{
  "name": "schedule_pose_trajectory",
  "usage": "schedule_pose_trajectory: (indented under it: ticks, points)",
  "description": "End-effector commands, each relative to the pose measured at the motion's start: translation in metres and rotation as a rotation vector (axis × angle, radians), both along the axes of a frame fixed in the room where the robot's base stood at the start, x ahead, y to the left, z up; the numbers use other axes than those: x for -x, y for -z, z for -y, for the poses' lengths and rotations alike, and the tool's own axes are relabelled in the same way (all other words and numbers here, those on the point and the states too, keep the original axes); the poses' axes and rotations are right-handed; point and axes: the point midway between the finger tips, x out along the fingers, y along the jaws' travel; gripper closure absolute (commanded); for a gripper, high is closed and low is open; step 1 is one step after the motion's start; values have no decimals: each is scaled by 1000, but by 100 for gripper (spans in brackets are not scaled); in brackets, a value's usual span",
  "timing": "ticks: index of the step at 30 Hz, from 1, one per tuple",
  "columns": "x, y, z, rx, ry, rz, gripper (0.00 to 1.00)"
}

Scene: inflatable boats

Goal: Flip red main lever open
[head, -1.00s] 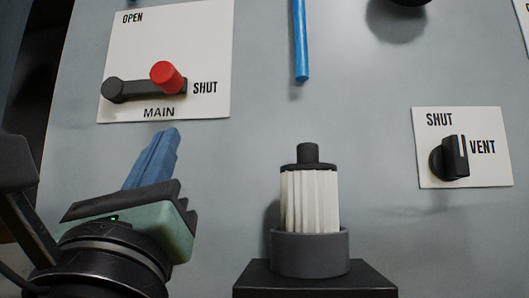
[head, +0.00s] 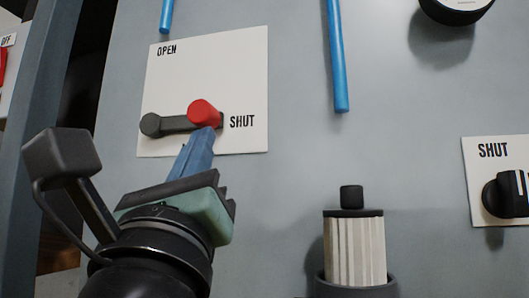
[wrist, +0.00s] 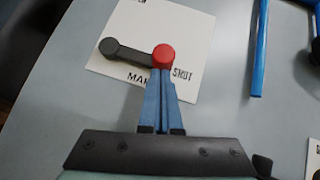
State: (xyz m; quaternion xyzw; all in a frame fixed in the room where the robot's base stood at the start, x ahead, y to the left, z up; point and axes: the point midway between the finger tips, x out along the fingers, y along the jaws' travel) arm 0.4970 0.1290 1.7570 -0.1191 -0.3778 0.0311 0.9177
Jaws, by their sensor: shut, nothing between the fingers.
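The main lever is a dark arm (head: 177,124) with a red knob (head: 203,112) at its right end, on a white plate (head: 222,70) marked OPEN at top and SHUT at right. The lever lies about level, its knob by the SHUT mark. My gripper (head: 206,136) has blue fingers, shut and empty, with the tips just below the red knob. In the wrist view the fingertips (wrist: 161,76) reach the knob's lower edge (wrist: 163,56). I cannot tell whether they touch it. The MAIN label is partly hidden by the fingers.
A blue pipe (head: 337,55) runs down the grey panel right of the plate. A white pleated filter (head: 355,248) with a dark cap stands at lower right. A black vent knob (head: 507,193) is at the right edge. The panel above the lever is clear.

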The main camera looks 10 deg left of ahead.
Motion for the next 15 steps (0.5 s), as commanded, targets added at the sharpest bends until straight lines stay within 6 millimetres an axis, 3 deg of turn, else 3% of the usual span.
schedule_pose_trajectory:
  ticks: [15]
  points:
    - [1, -13, 6, 108, 4, -1, 100]
